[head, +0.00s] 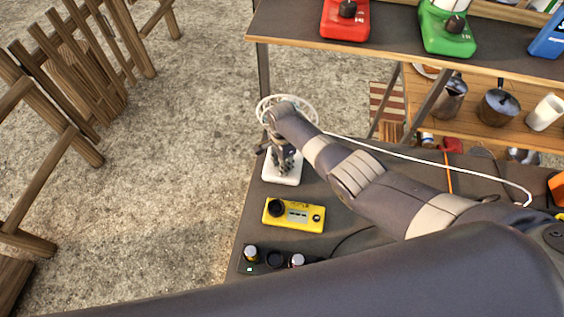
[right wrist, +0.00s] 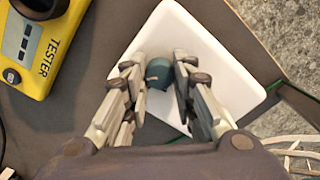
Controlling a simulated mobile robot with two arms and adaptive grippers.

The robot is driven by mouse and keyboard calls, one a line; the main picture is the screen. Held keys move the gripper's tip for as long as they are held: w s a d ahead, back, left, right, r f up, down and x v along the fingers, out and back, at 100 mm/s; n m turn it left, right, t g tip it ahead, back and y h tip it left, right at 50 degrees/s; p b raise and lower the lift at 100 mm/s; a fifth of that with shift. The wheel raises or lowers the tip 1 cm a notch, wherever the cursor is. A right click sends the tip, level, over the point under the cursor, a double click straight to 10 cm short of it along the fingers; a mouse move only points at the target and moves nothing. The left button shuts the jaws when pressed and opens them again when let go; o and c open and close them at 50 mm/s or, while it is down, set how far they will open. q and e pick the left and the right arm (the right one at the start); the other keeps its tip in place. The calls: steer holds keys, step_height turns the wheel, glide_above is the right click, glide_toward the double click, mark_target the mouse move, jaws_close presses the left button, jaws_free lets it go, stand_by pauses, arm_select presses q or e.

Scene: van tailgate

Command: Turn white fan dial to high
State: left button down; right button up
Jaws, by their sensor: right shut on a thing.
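The white fan stands at the left end of the dark table, its round cage (head: 314,108) partly hidden by my right arm and its white base (head: 283,181) in front. In the right wrist view the base (right wrist: 205,38) is a white plate with a teal dial (right wrist: 160,72) on it. My right gripper (head: 284,163) points down over the base. In the right wrist view its fingers (right wrist: 161,80) are shut on the dial from both sides. The dial's setting marks cannot be made out. My left gripper is not in view.
A yellow tester (head: 293,215) lies close in front of the fan base. Several small knobs or jars (head: 274,259) stand at the front left corner. A white cable (head: 430,158) runs right across the table. A shelf (head: 400,38) holding red and green devices stands behind.

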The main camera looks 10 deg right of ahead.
steer(key=shift+w, duration=0.1)
stand_by(0.3)
steer(key=o, duration=1.1)
steer(key=shift+r, duration=0.1)
step_height(320, 180, up, 12)
steer(key=shift+f, duration=0.1)
stand_by(0.4)
